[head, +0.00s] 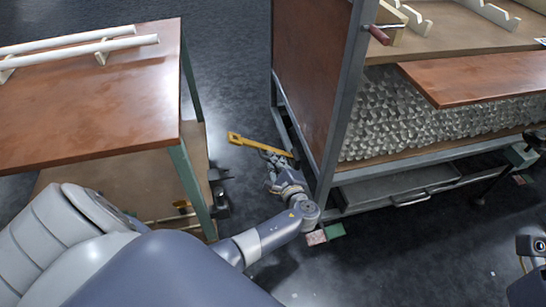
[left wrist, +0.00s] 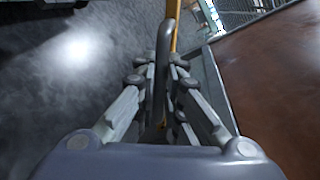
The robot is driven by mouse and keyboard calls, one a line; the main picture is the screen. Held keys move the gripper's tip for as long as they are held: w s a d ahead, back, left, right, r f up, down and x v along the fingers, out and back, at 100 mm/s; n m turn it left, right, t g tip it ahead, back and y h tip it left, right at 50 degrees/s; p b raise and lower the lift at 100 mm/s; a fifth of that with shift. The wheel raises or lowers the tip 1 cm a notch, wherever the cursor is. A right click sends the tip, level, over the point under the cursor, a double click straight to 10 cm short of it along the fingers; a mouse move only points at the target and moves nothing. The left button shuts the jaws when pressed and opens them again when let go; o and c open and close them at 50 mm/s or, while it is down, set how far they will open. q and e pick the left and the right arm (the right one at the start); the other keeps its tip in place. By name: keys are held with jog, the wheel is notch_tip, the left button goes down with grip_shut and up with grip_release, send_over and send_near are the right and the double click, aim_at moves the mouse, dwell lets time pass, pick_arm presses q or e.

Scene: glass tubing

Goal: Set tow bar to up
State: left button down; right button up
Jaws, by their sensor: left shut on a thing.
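The tow bar (head: 262,145) is a yellow bar low beside the left end of the glass-tubing cart (head: 322,75), sticking out to the left in the head view. It slants slightly, well above flat against the floor as far as I can tell. My left gripper (head: 270,160) is at the bar from the near side. In the left wrist view, the left gripper (left wrist: 158,85) is shut around a dark grey rod-like handle (left wrist: 163,50). The yellow bar (left wrist: 174,38) shows just behind that handle. The fingers hide part of it.
A wooden table (head: 90,90) with white tubes (head: 80,48) stands at the left. The cart holds a mass of glass tubes (head: 430,115) at the right. Dark floor (head: 235,85) lies free between them. A green and a pink piece (head: 335,230) lie below the cart.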

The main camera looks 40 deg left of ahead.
pick_arm(q)
jog(key=shift+d, duration=0.1)
jog(key=c, duration=1.7)
grip_release()
jog(key=v, duration=1.2)
jog(key=shift+s+f, duration=0.1)
jog(key=shift+f, duration=0.05)
